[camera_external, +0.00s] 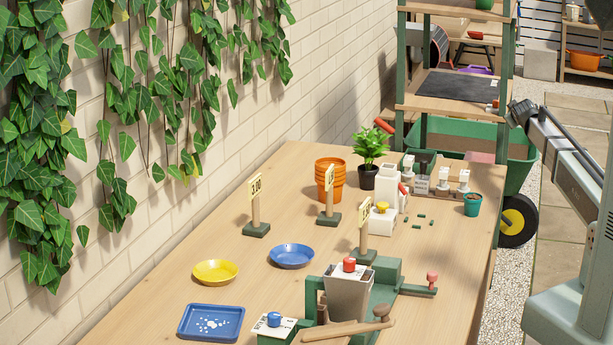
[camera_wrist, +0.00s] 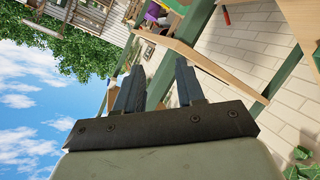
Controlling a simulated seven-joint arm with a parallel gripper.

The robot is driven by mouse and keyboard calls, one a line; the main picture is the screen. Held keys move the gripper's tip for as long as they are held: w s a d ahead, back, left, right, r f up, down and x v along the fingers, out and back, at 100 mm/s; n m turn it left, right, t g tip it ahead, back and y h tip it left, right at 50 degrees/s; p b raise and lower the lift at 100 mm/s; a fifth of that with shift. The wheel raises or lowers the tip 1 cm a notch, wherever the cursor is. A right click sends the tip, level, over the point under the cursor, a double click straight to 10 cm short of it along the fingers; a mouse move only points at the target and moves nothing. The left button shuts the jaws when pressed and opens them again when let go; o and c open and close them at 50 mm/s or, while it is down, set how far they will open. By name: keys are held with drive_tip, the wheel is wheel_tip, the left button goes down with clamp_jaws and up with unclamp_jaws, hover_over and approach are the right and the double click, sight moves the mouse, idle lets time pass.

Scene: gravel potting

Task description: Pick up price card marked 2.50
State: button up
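Three price cards stand on wooden posts with dark green bases. The left card (camera_external: 255,186) seems to read 3.00. The middle card (camera_external: 329,176) and the front right card (camera_external: 365,211) are turned nearly edge-on, and I cannot read their figures. I cannot tell which one is marked 2.50. My gripper (camera_wrist: 160,64) is open and empty in the wrist view, with sky and a shelf frame beyond it. No price card shows there. In the external view my arm is at the right, well away from the cards.
A yellow saucer (camera_external: 215,272), a blue saucer (camera_external: 292,256) and a blue tray (camera_external: 211,322) lie at the left. Orange pots (camera_external: 330,182) stand behind the middle card. A grey pot (camera_external: 348,294) in a green fixture is close to the front card. An ivy-covered wall borders the table.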

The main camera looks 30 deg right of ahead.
drive_tip(key=s+a+r+n+g+y, duration=0.1)
drive_tip(key=a+n+g+y, duration=0.35)
drive_tip(key=a, duration=1.65)
drive_tip(key=s+a+r+n+y, duration=0.15)
drive_tip(key=a+n, duration=0.55)
drive_tip(key=a, duration=1.5)
wheel_tip(320, 180, up, 5)
drive_tip(key=n+g+y, duration=0.2)
drive_tip(key=n+g, duration=0.5)
drive_tip(key=n, duration=0.7)
hover_over(365, 202)
wheel_tip(365, 202, down, 8)
drive_tip(key=shift+w+r, duration=0.15)
drive_tip(key=shift+r, duration=0.05)
drive_tip(key=shift+s+f, duration=0.2)
drive_tip(key=shift+f, duration=2.4)
clamp_jaws()
